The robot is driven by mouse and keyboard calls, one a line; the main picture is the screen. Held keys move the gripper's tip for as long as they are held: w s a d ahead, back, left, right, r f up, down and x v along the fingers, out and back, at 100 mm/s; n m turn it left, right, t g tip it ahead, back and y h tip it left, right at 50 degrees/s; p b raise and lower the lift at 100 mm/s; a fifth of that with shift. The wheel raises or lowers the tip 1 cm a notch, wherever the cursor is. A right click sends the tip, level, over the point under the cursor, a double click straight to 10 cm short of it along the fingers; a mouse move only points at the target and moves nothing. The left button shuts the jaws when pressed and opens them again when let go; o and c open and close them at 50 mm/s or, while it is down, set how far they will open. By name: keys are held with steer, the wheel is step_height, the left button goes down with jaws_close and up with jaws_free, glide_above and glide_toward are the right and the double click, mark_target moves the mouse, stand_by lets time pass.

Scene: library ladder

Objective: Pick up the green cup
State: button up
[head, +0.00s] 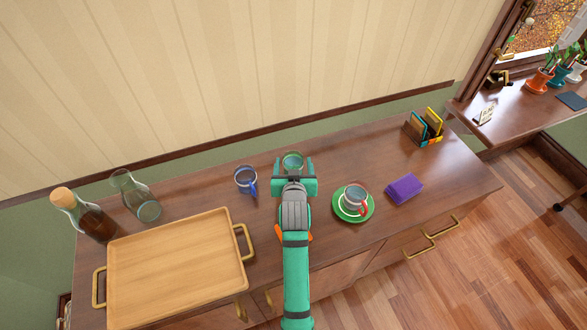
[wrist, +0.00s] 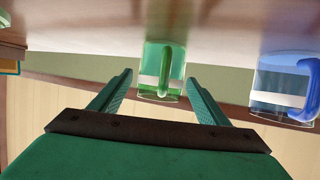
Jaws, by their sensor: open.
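The green cup (head: 292,161) stands on the wooden sideboard, just beyond my gripper (head: 294,168), which hides part of it in the head view. In the wrist view the green cup (wrist: 161,72) is glassy with a green handle facing me. It appears between and just past the tips of my two open fingers, which also show in the wrist view (wrist: 158,80). The fingers are apart and hold nothing. I cannot tell whether the cup is partly between the fingers.
A blue-handled cup (head: 245,179) stands close left of my gripper. A red-handled cup (head: 355,198) on a green saucer (head: 340,211) and a purple block (head: 404,189) are right. A wooden tray (head: 180,262), a carafe (head: 148,209) and a corked bottle (head: 95,223) are left.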

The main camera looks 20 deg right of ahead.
steer(key=shift+w+f, duration=0.15)
steer(key=shift+w, duration=0.2)
steer(key=shift+c, duration=0.2)
steer(key=c, duration=1.2)
